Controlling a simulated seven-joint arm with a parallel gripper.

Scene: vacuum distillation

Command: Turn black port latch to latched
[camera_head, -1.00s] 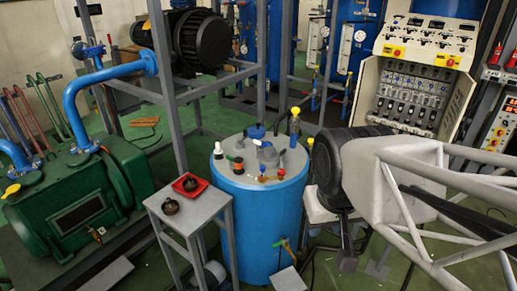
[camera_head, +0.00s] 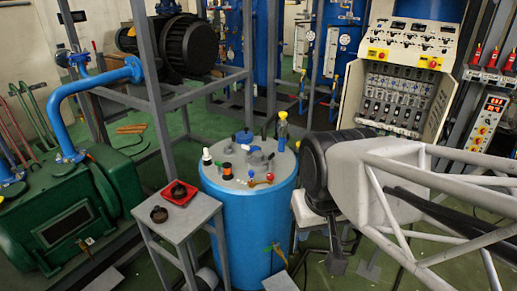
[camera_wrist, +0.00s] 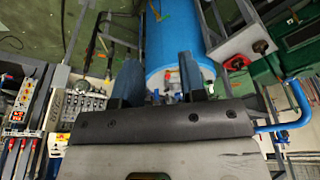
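The blue tank (camera_head: 250,225) stands upright in the head view, with a grey lid (camera_head: 262,158) crowded with small fittings. My gripper (camera_head: 337,262) hangs to the right of the tank, apart from the lid. In the wrist view, its two fingers (camera_wrist: 157,78) are spread with nothing between them. The tank (camera_wrist: 172,35) and its fittings show beyond them, partly hidden by the gripper body.
A green machine (camera_head: 70,215) is farther left. Grey frame posts (camera_head: 150,70) rise behind the tank. A control panel (camera_head: 405,75) stands behind my arm.

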